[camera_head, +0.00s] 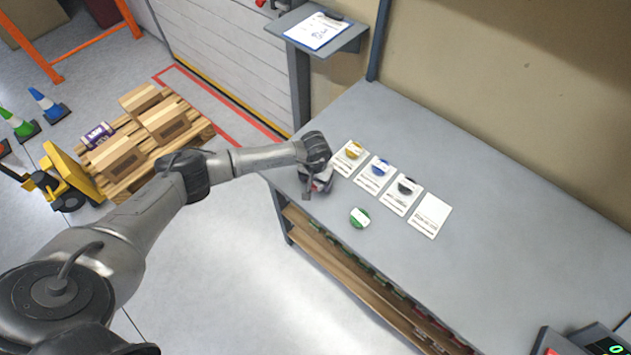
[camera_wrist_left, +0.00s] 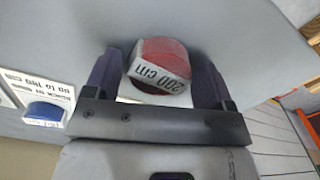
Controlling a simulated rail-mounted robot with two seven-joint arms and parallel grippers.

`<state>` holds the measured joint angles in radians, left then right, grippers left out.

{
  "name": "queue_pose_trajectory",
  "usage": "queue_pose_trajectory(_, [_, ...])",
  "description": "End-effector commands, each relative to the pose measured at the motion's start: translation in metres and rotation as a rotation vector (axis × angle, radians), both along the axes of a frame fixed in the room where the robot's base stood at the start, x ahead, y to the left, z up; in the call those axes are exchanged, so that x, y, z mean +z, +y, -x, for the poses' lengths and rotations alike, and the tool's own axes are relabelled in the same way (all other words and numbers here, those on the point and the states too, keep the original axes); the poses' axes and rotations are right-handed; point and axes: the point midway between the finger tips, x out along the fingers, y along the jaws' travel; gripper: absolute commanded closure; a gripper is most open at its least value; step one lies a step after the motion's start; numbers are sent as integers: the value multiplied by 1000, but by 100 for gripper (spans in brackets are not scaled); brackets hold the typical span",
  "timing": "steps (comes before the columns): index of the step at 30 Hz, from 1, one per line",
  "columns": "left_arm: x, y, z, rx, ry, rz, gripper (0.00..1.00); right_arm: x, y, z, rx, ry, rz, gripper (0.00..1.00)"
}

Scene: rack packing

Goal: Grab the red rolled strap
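The red rolled strap (camera_wrist_left: 162,48) shows in the left wrist view as a red roll with a white "200 cm" label. It lies between the two dark fingers of my left gripper (camera_wrist_left: 158,75). The fingers stand on either side of it, with narrow gaps seeming to show, so they look open around it. In the head view my left gripper (camera_head: 317,183) points down at the table's near left corner and mostly hides the strap. My right gripper is not in view.
On the grey table (camera_head: 480,190) are cards with a yellow roll (camera_head: 353,150), a blue roll (camera_head: 379,167) and a black roll (camera_head: 406,186). An empty card (camera_head: 430,215) lies beside them. A green roll (camera_head: 359,217) lies near the front edge. The table's right part is largely clear.

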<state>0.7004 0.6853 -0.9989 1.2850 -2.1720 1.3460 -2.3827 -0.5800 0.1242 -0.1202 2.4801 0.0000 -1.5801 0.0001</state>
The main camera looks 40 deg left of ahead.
Motion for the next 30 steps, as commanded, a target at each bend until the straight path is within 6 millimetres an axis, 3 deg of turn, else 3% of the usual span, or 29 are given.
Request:
queue_pose_trajectory(13, [0,0,0,0,0,0,66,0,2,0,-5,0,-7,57])
queue_pose_trajectory(23, [4,1,0,1,-1,0,66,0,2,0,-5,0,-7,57])
queue_pose_trajectory(30, [31,1,-1,-1,-4,-1,66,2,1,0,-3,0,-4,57])
